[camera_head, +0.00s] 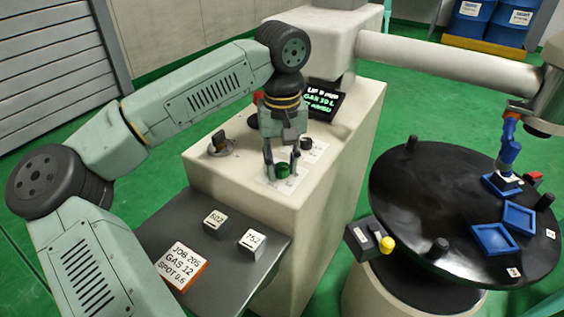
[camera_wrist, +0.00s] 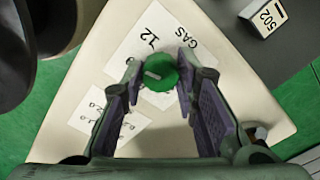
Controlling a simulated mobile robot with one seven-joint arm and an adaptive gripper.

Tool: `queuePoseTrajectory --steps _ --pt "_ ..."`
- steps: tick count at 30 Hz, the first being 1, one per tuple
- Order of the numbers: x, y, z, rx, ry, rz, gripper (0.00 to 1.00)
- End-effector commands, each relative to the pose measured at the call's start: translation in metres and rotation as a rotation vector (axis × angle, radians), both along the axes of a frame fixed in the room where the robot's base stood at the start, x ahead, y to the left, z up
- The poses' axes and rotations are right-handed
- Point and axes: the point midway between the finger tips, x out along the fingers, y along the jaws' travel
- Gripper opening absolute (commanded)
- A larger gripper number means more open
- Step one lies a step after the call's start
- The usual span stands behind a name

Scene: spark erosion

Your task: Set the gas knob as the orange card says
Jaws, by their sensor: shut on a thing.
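The orange-edged card (camera_head: 181,267) lies on the grey shelf and reads JOB 205, GAS 12, SPOT 0.6. The green gas knob (camera_head: 283,170) stands on a white dial plate on top of the cream cabinet. In the wrist view the knob (camera_wrist: 160,73) has a white pointer line lying roughly toward the left. The plate (camera_wrist: 140,50) shows GAS and a 12 above the knob; its other marks are too small to read surely. My gripper (camera_head: 281,160) points down with its fingers on both sides of the knob, shut on it.
A black screen (camera_head: 324,102) shows green text, seemingly GAS 10 L. A dark knob (camera_head: 219,142) and another dark knob (camera_head: 306,144) stand nearby on the cabinet. Blocks 502 (camera_head: 214,222) and 752 (camera_head: 251,244) sit on the shelf (camera_head: 150,225). A black round table (camera_head: 400,185) stands right.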

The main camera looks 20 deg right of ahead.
Motion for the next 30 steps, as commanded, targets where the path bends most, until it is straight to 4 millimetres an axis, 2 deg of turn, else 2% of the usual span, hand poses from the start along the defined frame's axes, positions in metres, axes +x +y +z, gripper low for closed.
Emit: queuePoseTrajectory --steps 18,30 --pt "0.0003 0.0005 -0.0002 0.0 0.0 -0.551 0.0" --pt "0.0004 0.0008 0.0 0.0 0.001 -0.744 0.0"
